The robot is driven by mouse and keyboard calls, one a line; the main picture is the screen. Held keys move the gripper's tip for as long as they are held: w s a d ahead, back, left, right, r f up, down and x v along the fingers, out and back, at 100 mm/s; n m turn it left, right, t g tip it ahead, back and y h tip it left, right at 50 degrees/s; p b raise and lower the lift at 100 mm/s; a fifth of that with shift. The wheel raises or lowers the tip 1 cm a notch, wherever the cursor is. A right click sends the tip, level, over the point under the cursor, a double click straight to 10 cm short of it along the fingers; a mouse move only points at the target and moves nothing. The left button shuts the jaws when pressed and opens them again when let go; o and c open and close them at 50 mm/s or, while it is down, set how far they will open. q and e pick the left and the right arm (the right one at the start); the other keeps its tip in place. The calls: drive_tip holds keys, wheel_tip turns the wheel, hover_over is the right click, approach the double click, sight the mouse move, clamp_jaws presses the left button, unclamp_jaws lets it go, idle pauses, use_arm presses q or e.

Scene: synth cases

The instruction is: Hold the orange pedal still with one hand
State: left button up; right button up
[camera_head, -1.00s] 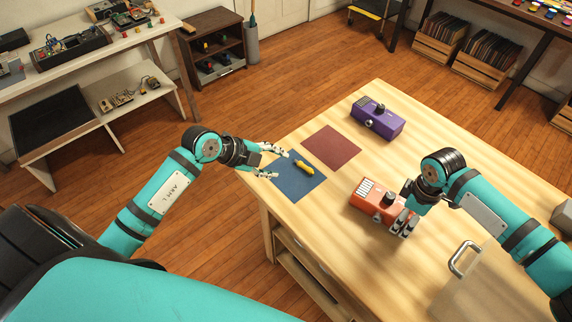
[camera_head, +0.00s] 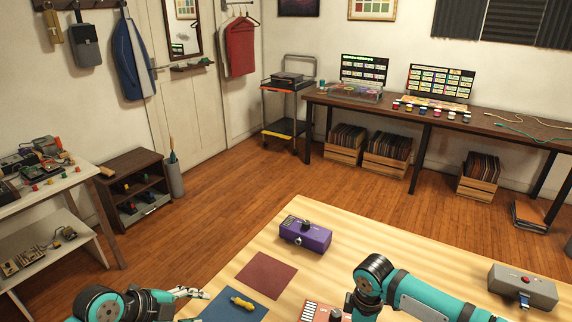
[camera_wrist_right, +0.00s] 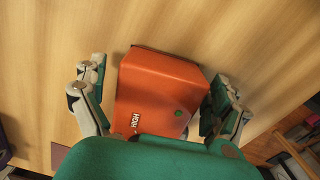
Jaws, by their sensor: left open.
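The orange pedal (camera_head: 312,311) is at the bottom edge of the head view, mostly cut off, on the light wooden table. In the right wrist view the orange pedal (camera_wrist_right: 165,90) lies between the fingers of my right gripper (camera_wrist_right: 158,78). Its fingers are spread, one on each side. Bare wood shows between the left finger and the pedal; the right finger is very close, and I cannot tell if it touches. My left gripper (camera_head: 198,305) is open and empty at the table's left edge, beside the blue mat (camera_head: 222,312), partly cut off below.
A yellow tool (camera_head: 243,303) lies on the blue mat. A dark red mat (camera_head: 266,274) lies behind it. A purple pedal (camera_head: 305,234) stands at the back, and a grey pedal (camera_head: 522,286) at the right. The table's middle behind the orange pedal is clear.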

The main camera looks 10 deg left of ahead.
drive_tip(key=shift+r, duration=0.1)
wheel_tip(320, 180, up, 12)
drive_tip(key=shift+f, duration=0.1)
idle(0.5)
wheel_tip(320, 180, up, 10)
drive_tip(key=p, duration=1.2)
